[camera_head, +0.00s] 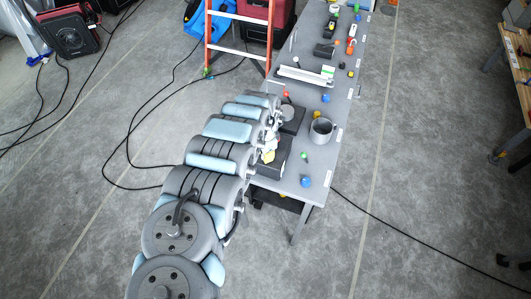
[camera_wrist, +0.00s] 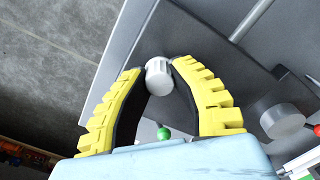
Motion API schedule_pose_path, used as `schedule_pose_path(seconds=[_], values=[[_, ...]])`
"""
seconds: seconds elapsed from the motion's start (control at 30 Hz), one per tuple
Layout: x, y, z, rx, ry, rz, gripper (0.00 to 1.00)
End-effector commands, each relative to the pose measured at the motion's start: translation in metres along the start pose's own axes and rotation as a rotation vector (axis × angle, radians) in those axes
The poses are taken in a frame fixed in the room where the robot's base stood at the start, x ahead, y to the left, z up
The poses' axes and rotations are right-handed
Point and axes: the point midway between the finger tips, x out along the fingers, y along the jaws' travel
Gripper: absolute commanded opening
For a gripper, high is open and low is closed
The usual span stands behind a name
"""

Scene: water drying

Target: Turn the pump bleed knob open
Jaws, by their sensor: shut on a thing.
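In the wrist view, a white ridged knob (camera_wrist: 159,77) stands on a dark grey pump block (camera_wrist: 196,72). My gripper (camera_wrist: 156,68) has two yellow ribbed fingers with dark inner pads. It is shut on the knob, with a fingertip at each side of it. In the head view, my arm reaches to the near part of the grey bench, and the hand covers most of the dark block (camera_head: 283,168) there. The knob cannot be made out in that view.
A grey cup (camera_head: 321,131) stands to the right on the bench (camera_head: 326,158). A green knob (camera_head: 304,155) and a blue knob (camera_head: 306,181) are near the front. A grey cylinder (camera_wrist: 282,121) is close to the right finger. An orange ladder (camera_head: 270,35) stands left of the bench.

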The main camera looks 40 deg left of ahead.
Motion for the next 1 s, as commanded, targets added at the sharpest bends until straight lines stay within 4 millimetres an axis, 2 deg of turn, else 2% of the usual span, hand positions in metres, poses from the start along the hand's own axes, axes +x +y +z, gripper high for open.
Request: schedule_pose_path(seconds=[0.5,1.0], values=[[0.001,-0.0002,0.0006,0.414,-0.001,0.001,0.0],[0.0013,-0.0005,0.0008,0.549,-0.001,0.0,0.0]])
